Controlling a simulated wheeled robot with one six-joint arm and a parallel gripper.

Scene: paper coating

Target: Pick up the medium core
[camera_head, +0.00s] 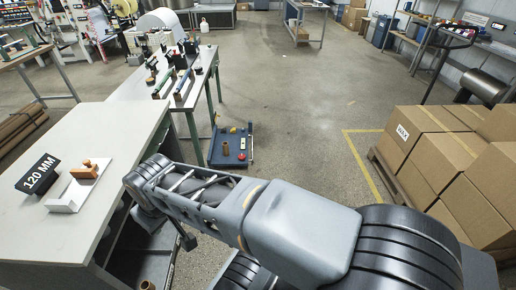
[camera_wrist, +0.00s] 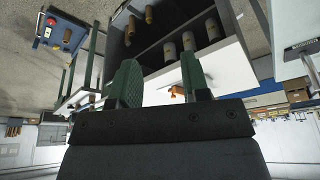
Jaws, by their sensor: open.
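My gripper (camera_wrist: 160,65) is open, its two green fingers apart with nothing between them. In the wrist view, several cores stand in the dark open cabinet beyond the fingertips: thin brown cores (camera_wrist: 149,14) at its left and wider grey cores (camera_wrist: 188,42) at its centre and right. I cannot tell by size which is the medium core. The gripper is apart from the cores. In the head view the arm reaches to the right side of the white-topped counter (camera_head: 85,135); my arm and the countertop hide most of the cabinet, and the fingers are not clear there.
A blue tray (camera_head: 214,160) with small items is on the floor beyond. Cardboard boxes (camera_head: 415,140) stand at the right. The floor between is clear.

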